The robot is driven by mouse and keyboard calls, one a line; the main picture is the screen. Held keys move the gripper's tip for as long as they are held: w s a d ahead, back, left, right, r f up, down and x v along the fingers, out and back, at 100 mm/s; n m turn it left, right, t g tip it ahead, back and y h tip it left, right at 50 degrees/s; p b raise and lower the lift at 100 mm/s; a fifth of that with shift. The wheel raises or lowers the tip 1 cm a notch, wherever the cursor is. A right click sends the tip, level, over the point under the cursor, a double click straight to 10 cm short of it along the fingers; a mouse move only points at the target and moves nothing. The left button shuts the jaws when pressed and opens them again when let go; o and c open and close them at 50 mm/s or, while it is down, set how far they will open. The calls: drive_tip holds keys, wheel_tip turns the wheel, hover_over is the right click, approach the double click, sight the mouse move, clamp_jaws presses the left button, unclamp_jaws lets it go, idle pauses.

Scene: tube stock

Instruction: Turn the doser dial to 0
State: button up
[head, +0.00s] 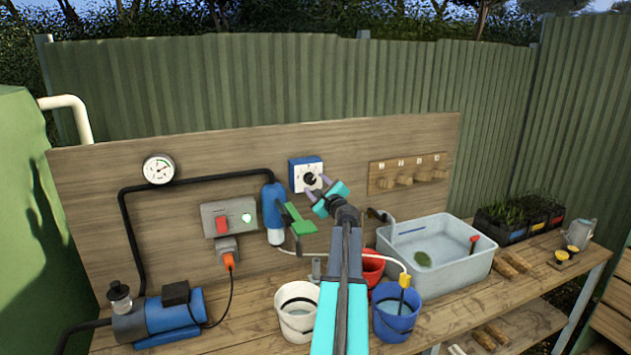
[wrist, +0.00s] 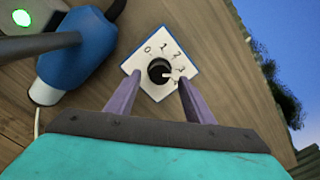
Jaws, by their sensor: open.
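The doser dial is a black round knob on a white plate (head: 299,172) with a blue edge, fixed to the upright wooden board. In the wrist view the knob (wrist: 157,69) sits among the numbers 0 to 4, with 0 at the upper left. Its white mark points right, towards the 3 and 4 side; the exact number is hard to tell. My gripper (head: 318,187) is open in front of the plate. In the wrist view its two purple fingers (wrist: 159,78) stand apart, one on each side of the knob. I cannot tell whether they touch it.
Left of the dial are a blue filter housing (head: 272,207) with a green lever (head: 298,219) and a grey switch box (head: 229,219). A wooden hook rack (head: 408,164) is on the right. Buckets (head: 400,318) and a grey tub (head: 450,262) stand on the bench below.

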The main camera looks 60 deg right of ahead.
sight(310, 179)
drive_tip(key=shift+p+x, duration=0.35)
drive_tip(key=shift+x, duration=0.85)
drive_tip(key=c, duration=0.9)
drive_tip(key=shift+d, duration=0.45)
drive_tip(key=shift+c, duration=0.7)
drive_tip(key=shift+a+r, duration=0.1)
drive_tip(key=shift+a, duration=0.25)
